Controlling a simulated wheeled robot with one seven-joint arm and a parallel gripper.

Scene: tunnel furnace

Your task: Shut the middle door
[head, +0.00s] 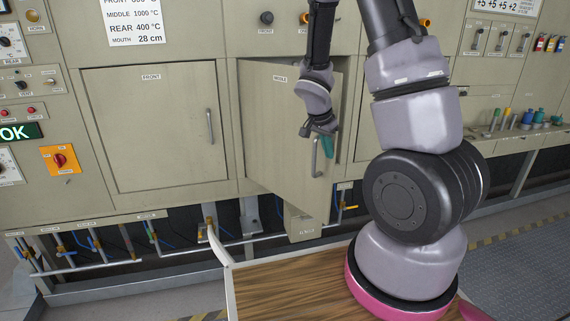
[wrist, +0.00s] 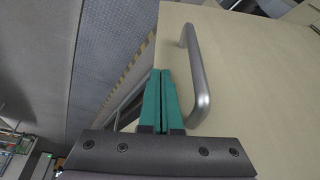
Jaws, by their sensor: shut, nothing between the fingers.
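The middle door (head: 285,130), a beige panel labelled MIDDLE, stands ajar, its free right edge swung out from the furnace front. Its hinge side is at the left. A grey bar handle (head: 315,158) is upright near the free edge.
The front door (head: 150,125) at the left is closed, with its own handle (head: 210,127). Valves and pipes run below the doors. Knobs and a switch panel (head: 60,159) are on the left. My arm hides the area right of the middle door.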

